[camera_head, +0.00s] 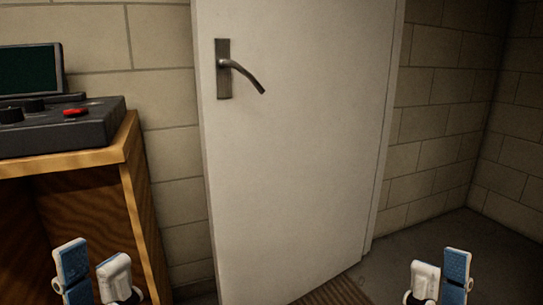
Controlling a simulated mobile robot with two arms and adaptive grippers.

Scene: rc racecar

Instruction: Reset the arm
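My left gripper (92,270) shows at the bottom left, with one blue and white finger and one white finger standing apart. It is open and nothing shows between its fingers. My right gripper (440,276) shows at the bottom right, with its white finger and its blue finger close together. A narrow gap seems to lie between their tips, and no held thing shows. Both grippers point upward at the lower edge of the view, and the arms behind them are out of the picture.
A white door (295,150) with a dark metal handle (238,72) stands ahead, angled to the wall. A wooden desk (130,150) at the left bears a dark control box (60,128) with a red button (75,113) and a screen (30,70). Floor is clear at the right.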

